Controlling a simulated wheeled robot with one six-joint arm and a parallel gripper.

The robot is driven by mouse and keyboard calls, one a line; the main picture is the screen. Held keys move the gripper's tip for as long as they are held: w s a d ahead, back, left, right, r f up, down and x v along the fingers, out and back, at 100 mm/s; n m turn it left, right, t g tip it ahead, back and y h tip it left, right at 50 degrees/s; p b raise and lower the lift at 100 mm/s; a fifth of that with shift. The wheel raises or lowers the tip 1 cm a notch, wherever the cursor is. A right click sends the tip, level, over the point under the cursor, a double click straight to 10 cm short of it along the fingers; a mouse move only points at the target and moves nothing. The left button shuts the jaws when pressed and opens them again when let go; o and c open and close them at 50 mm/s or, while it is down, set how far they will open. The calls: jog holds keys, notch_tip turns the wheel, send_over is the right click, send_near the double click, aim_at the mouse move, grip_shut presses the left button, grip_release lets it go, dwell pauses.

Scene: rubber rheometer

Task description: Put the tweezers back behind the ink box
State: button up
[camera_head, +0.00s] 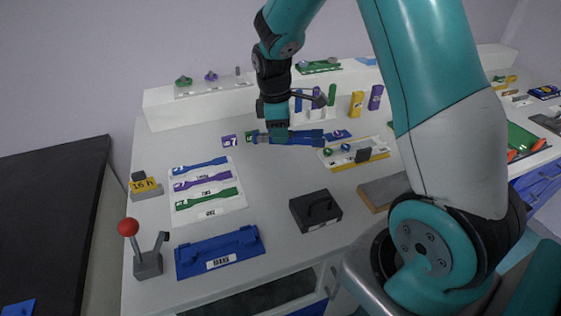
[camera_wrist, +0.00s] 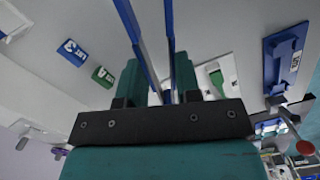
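Blue tweezers (camera_head: 300,137) are held by my gripper (camera_head: 277,128) above the back middle of the white table, lying roughly level. In the wrist view the two long blue arms of the tweezers (camera_wrist: 138,40) run up from between my fingers (camera_wrist: 158,82) and spread apart. My gripper appears shut on their base; the exact contact is partly hidden.
A white mat (camera_head: 222,208) with blue, purple and green pieces lies left. A blue tray-like block (camera_head: 220,252) and a red-knobbed lever (camera_head: 128,228) are at the front left. A white rack with upright coloured pieces (camera_head: 357,104) stands behind. The table between mat and black box is clear.

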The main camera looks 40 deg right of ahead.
aim_at(281, 171)
notch_tip(281, 171, down, 10)
jog(key=shift+p, duration=0.3)
jog(key=o, duration=0.5)
jog(key=shift+o, duration=0.2)
notch_tip(281, 171, up, 11)
jog(key=b, duration=0.1)
jog(key=s+a+r+m+t+y, duration=0.1)
jog(key=s+a+r, duration=0.3)
jog(key=a+r, duration=0.15)
jog(key=s+a+r+m+y, duration=0.1)
jog(key=s+a+r, duration=0.3)
jog(key=a, duration=0.3)
jog(key=s+a+r+y, duration=0.1)
jog(key=s+a+r, duration=0.1)
jog(key=s+a, duration=0.2)
jog(key=s+a+r+m+y, duration=0.1)
jog(key=s+a, duration=0.3)
jog(key=s, duration=0.7)
jog(key=shift+a+r+m+y, duration=0.15)
jog(key=shift+r+m+y, duration=0.2)
jog(key=shift+y, duration=0.15)
